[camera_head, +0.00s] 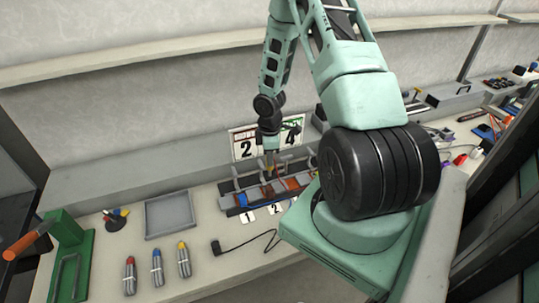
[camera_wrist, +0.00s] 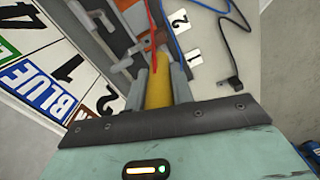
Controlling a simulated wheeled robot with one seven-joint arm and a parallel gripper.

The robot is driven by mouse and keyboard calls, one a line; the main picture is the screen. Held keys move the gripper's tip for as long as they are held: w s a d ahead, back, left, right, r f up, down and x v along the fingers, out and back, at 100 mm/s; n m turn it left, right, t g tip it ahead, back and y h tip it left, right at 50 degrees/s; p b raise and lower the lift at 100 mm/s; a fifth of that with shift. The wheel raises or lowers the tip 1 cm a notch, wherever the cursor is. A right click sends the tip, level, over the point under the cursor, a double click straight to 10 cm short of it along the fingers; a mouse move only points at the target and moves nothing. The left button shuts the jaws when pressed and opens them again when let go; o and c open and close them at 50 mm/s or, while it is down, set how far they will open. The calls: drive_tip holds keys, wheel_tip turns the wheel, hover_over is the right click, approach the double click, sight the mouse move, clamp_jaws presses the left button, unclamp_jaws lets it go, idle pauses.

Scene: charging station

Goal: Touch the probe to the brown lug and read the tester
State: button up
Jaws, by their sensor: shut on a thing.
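My gripper (camera_wrist: 160,88) is shut on a yellow cylinder, likely the probe (camera_wrist: 158,92), held between its two fingers in the wrist view. A thin red line shows beyond the cylinder; I cannot tell whether it is the tip or a wire. In the head view my gripper (camera_head: 270,168) is over a grey rack (camera_head: 232,200) at the back of the bench. The rack holds blue, orange and brown pieces; a brown piece (camera_head: 292,184), perhaps the brown lug, is right of the gripper. Contact cannot be seen. No tester reading is legible.
Number cards 1 (camera_head: 247,216) and 2 (camera_head: 275,209) lie before the rack. Signs (camera_head: 246,146) stand behind it. A black plug (camera_head: 216,246) with cable, an empty grey tray (camera_head: 148,226), grey tools (camera_head: 157,270) and a green stand (camera_head: 70,245) are on the bench.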

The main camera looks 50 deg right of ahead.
sight(270, 170)
drive_tip(key=shift+f+b, duration=2.15)
drive_tip(key=shift+f, duration=0.75)
drive_tip(key=shift+f+b, duration=0.4)
drive_tip(key=shift+f, duration=0.25)
drive_tip(key=shift+r, duration=0.1)
wheel_tip(270, 170, up, 6)
drive_tip(key=p, duration=0.5)
